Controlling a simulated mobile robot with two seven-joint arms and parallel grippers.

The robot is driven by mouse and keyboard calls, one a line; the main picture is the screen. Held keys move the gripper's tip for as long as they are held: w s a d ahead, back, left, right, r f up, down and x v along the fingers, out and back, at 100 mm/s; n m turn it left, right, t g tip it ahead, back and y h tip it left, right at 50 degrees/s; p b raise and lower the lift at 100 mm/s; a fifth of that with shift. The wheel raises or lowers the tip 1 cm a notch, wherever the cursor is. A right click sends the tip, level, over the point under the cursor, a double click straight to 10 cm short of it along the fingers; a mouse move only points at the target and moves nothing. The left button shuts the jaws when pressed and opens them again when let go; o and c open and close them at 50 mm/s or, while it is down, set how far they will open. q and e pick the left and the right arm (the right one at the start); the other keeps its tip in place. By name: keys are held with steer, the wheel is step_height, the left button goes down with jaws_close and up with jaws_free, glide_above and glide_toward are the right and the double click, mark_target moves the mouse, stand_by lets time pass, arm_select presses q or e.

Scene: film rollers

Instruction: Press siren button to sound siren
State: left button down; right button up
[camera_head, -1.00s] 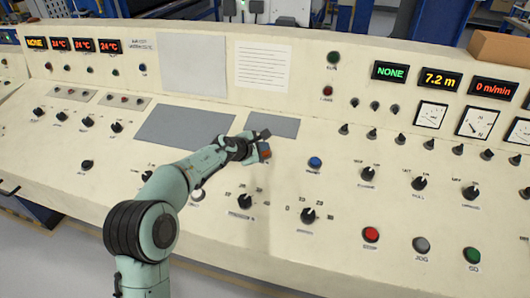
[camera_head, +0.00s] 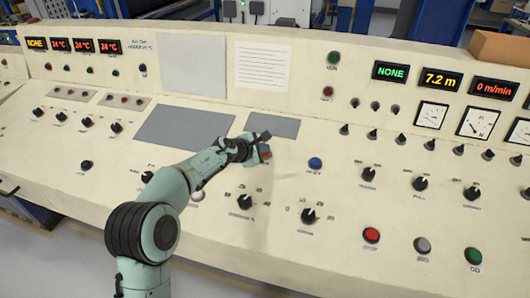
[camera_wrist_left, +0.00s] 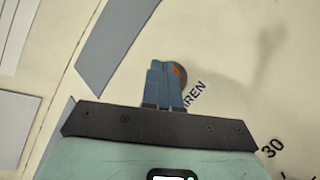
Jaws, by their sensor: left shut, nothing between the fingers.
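The siren button shows in the left wrist view as an orange cap in a round dark collar (camera_wrist_left: 183,75), partly covered by my fingers. A label ending in "REN" is printed beside it. My left gripper (camera_wrist_left: 163,82) is shut and empty, with its blue fingertips over the left part of the button. I cannot tell whether they touch it. In the head view my left gripper (camera_head: 265,150) reaches in from the left over the sloped panel and hides most of the button. My right gripper is not in view.
The cream control panel (camera_head: 215,238) fills the view. A blue button (camera_head: 315,163) sits right of my gripper, with black knobs (camera_head: 309,215) below. A red button (camera_head: 372,235) and a green button (camera_head: 473,256) are at lower right. Grey plates (camera_head: 182,130) lie flat at left.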

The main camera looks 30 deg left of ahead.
arm_select(q)
steer(key=shift+f, duration=0.2)
stand_by(0.4)
steer(key=shift+s+r+p, duration=0.15)
steer(key=shift+r+p, duration=0.4)
steer(key=shift+r, duration=0.35)
steer(key=r+p, duration=0.2)
steer(key=s+r+p, duration=0.1)
steer(key=r, duration=0.2)
steer(key=shift+d+p, duration=0.15)
steer(key=shift+p, duration=0.2)
steer(key=shift+f, duration=0.1)
